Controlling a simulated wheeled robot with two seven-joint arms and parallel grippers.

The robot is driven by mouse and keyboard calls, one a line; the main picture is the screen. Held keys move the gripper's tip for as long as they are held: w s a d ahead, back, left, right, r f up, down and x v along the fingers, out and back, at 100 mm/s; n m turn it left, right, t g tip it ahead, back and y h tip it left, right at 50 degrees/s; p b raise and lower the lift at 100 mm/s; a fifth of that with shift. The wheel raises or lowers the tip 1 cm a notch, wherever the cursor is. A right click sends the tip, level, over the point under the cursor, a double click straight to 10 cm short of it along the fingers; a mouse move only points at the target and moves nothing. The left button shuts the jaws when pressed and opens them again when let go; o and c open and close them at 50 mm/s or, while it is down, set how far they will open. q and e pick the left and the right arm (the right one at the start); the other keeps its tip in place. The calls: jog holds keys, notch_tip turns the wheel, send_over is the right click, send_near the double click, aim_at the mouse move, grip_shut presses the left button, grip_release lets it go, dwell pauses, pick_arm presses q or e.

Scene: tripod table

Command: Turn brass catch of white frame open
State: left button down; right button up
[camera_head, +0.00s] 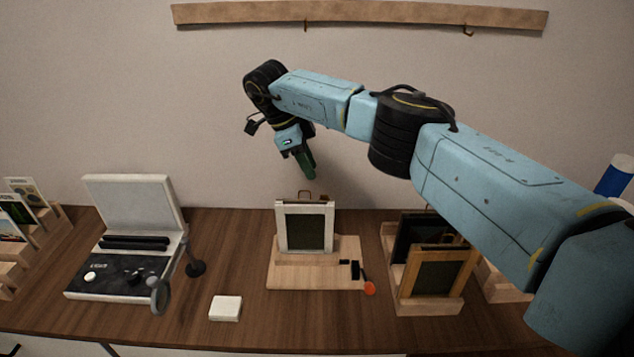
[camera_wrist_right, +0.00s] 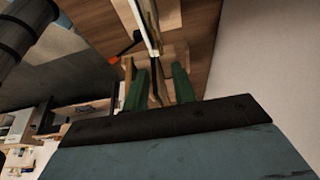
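The white frame (camera_head: 306,227) with a dark green panel stands upright on a wooden base (camera_head: 290,275) in the middle of the table. A thin brown loop (camera_head: 307,194) shows at its top edge; I cannot tell whether this is the brass catch, and no other catch is clear. My right gripper (camera_head: 306,165) is above the frame, pointing down, apart from it. In the right wrist view its two green fingers (camera_wrist_right: 158,75) are spread with a gap between them. The pale frame edge (camera_wrist_right: 148,28) shows beyond the fingertips there. My left gripper is not in view.
A wooden rack (camera_head: 430,304) with darker frames stands right, under my arm. A white-lidded device (camera_head: 130,205) and white block (camera_head: 226,308) are left. A wooden rail (camera_head: 360,15) is on the wall.

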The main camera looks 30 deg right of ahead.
jog(key=v, duration=0.6)
jog(key=shift+r, duration=0.1)
